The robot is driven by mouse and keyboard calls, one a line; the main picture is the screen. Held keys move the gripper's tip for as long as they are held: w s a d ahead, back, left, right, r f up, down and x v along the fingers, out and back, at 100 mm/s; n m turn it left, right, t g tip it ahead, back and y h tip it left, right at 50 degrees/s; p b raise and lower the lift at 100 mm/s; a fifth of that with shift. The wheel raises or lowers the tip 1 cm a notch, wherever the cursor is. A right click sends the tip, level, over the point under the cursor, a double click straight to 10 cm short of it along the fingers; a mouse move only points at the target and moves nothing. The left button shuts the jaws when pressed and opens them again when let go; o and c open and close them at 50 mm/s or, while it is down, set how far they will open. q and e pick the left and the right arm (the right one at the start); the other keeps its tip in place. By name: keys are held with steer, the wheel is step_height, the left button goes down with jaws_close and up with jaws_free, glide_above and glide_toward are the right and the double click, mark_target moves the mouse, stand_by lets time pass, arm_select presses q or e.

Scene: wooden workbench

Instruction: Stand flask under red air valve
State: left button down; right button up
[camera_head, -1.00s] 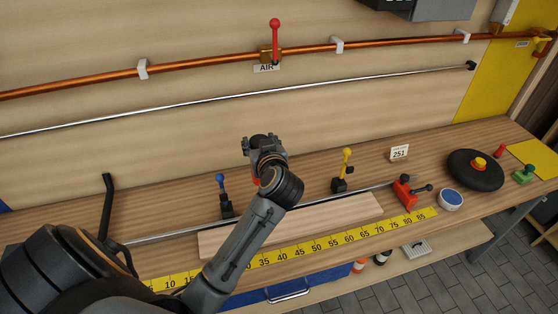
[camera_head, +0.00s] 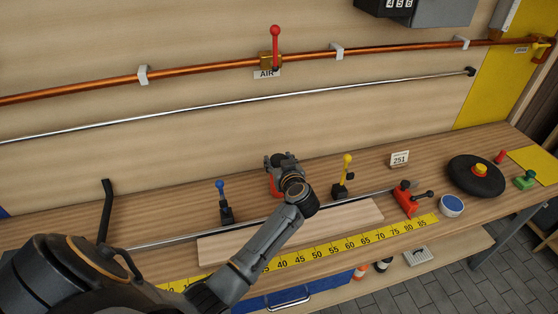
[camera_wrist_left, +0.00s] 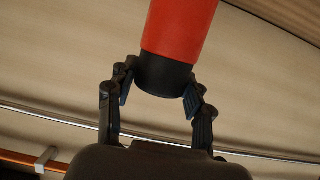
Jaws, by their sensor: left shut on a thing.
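The red air valve (camera_head: 275,47) sits on the copper pipe along the wall, above an AIR label, with its red-knobbed lever upright. My left gripper (camera_head: 276,163) is shut on the flask, over the back of the bench, below and about in line with the valve. The flask (camera_head: 274,187) shows as a bit of red, mostly hidden behind my gripper. In the left wrist view, the flask (camera_wrist_left: 178,35) is red with a black end, and this end is between the two fingers (camera_wrist_left: 160,92). Whether its base touches the bench is hidden. My right gripper is not in view.
A blue-knobbed lever (camera_head: 224,205) stands left and a yellow-knobbed lever (camera_head: 343,178) right of my gripper. A pale board (camera_head: 340,222) and yellow ruler (camera_head: 350,242) lie in front. A red clamp (camera_head: 407,198) is further right. The bench strip along the wall is mostly clear.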

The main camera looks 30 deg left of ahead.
arm_select(q)
steer(key=c, duration=0.6)
jaws_free()
steer(key=shift+o, duration=0.2)
steer(key=v, duration=1.2)
steer(key=shift+b, duration=0.4)
steer(key=shift+d+r, duration=0.1)
